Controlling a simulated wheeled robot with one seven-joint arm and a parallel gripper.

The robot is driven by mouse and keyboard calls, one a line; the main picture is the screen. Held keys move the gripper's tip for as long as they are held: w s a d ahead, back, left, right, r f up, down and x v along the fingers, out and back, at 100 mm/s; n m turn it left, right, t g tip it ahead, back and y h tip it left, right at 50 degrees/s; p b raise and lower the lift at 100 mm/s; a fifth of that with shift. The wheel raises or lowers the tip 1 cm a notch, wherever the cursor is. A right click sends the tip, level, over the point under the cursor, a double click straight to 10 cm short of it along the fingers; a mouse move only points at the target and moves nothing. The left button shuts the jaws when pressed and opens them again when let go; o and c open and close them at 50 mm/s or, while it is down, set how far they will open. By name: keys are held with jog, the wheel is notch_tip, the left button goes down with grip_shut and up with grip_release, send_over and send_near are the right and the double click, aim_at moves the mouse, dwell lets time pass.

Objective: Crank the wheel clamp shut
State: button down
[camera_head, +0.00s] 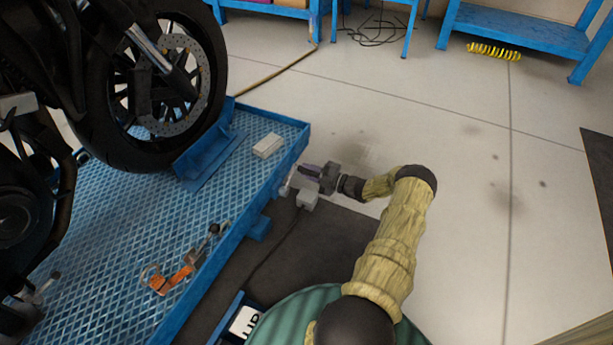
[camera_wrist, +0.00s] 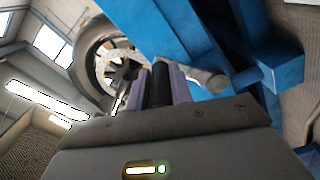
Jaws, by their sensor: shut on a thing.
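The wheel clamp (camera_head: 212,158) is a pair of blue plates on the lift platform, by the motorcycle's front wheel (camera_head: 205,95). I cannot tell whether its plates press on the tyre. The crank (camera_head: 287,186) is a light metal piece at the platform's right edge, mostly hidden by my gripper. My gripper (camera_head: 312,172) is beside that edge. In the wrist view, its purple-padded fingers (camera_wrist: 157,88) are shut on the crank's black handle (camera_wrist: 160,82). The grey metal crank arm (camera_wrist: 208,80) extends right from the handle, in front of blue steel.
The blue lift platform (camera_head: 262,118) carries a small white box (camera_head: 267,146) and an orange ratchet strap (camera_head: 172,280). A dark mat lies beside the platform.

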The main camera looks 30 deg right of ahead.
jog(key=shift+m, duration=0.7)
jog(key=shift+w+d+f+b, duration=0.15)
jog(key=shift+f+b, duration=0.9)
jog(key=shift+f, duration=0.45)
jog(key=shift+w+d+f+b, duration=0.15)
jog(key=shift+f+b, duration=0.9)
jog(key=shift+f, duration=0.45)
jog(key=shift+s+d, duration=0.1)
jog(key=c, duration=1.3)
grip_release()
jog(key=shift+s, duration=0.1)
jog(key=shift+o, duration=0.2)
jog(key=shift+d+r, duration=0.15)
jog(key=shift+r, duration=0.05)
